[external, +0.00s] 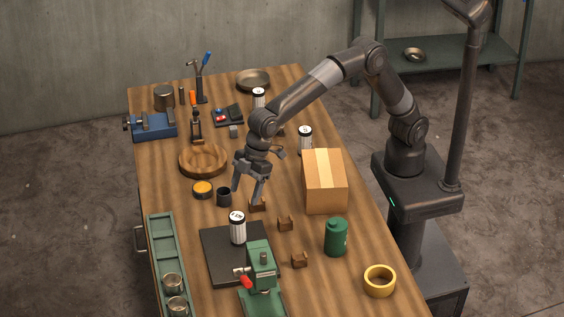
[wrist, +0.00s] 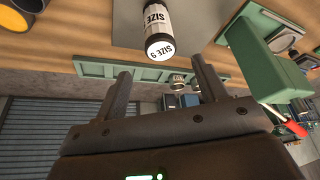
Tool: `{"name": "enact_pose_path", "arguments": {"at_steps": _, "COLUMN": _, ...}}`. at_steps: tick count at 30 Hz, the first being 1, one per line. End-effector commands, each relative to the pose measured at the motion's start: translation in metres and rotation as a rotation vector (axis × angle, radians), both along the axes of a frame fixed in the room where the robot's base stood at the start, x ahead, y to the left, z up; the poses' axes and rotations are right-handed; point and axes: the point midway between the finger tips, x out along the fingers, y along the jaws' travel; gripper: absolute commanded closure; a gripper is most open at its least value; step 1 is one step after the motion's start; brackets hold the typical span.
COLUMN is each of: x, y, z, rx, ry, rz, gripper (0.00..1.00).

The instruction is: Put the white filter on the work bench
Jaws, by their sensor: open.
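A white filter (external: 238,229) with dark ends stands upright on a dark square mat (external: 213,265) at the front of the wooden work bench (external: 190,218). In the wrist view the same white filter (wrist: 156,18) shows with a size label on its end, beyond my fingertips. Two similar white filters stand farther back, one (external: 305,135) near the cardboard box and one (external: 258,96) near the rear, partly hidden by my arm. My gripper (external: 247,195) is open and empty, pointing down above the bench, behind the front filter. It also shows open in the wrist view (wrist: 161,68).
A green press (external: 261,268) with a red handle stands just in front of the mat. A dark cup (external: 224,197) and a wooden bowl (external: 203,161) are left of my gripper. A cardboard box (external: 325,190) and green canister (external: 336,237) are to the right, with small wooden blocks between.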

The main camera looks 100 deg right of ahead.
Motion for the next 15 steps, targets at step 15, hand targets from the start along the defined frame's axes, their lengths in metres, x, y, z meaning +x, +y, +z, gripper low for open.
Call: {"name": "enact_pose_path", "arguments": {"at_steps": 15, "x": -0.037, "y": -0.054, "z": 0.043, "rx": 0.001, "ry": -0.016, "rz": -0.069, "gripper": 0.34}}
